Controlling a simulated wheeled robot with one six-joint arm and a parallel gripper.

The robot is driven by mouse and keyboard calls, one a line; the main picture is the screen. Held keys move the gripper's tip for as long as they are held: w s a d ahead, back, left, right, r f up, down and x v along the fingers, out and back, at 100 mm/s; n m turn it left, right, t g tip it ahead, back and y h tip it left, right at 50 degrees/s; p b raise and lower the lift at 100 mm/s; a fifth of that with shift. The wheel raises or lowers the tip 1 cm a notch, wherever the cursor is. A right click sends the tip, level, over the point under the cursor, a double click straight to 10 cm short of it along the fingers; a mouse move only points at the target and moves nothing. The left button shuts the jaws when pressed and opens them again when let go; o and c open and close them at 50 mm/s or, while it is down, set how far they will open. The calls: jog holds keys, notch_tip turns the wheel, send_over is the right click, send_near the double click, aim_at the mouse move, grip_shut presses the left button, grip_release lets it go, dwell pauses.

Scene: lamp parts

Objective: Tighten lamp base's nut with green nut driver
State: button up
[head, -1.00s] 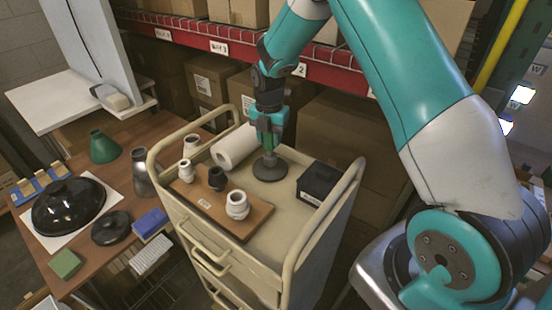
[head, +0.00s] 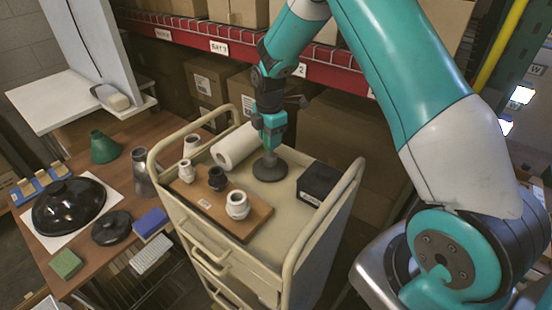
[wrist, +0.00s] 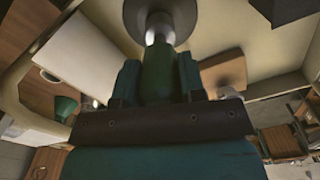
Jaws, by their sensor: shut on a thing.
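The lamp base (head: 270,168) is a dark round disc standing flat on the cart top (head: 262,215), with a short stem rising from its middle. My gripper (head: 273,140) points down, directly above it. In the wrist view my gripper (wrist: 159,76) is shut on the green nut driver (wrist: 157,72), one finger on each side of its handle. The driver's lower end is lined up with the centre of the lamp base (wrist: 160,14), where a pale metal ring shows. The nut itself is hidden, so contact cannot be told. The driver is mostly hidden by the fingers in the head view.
A white paper roll (head: 236,147) lies left of my gripper. A wooden board (head: 252,220) with several small sockets is at the cart's front left. A black box (head: 319,182) stands right. Cart rails (head: 335,215) flank the top; shelf boxes (head: 340,135) stand behind.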

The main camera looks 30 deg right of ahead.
jog(key=shift+m, duration=1.7)
jog(key=shift+m, duration=1.8)
jog(key=m, duration=0.3)
jog(key=shift+m, duration=0.4)
jog(key=m, duration=0.3)
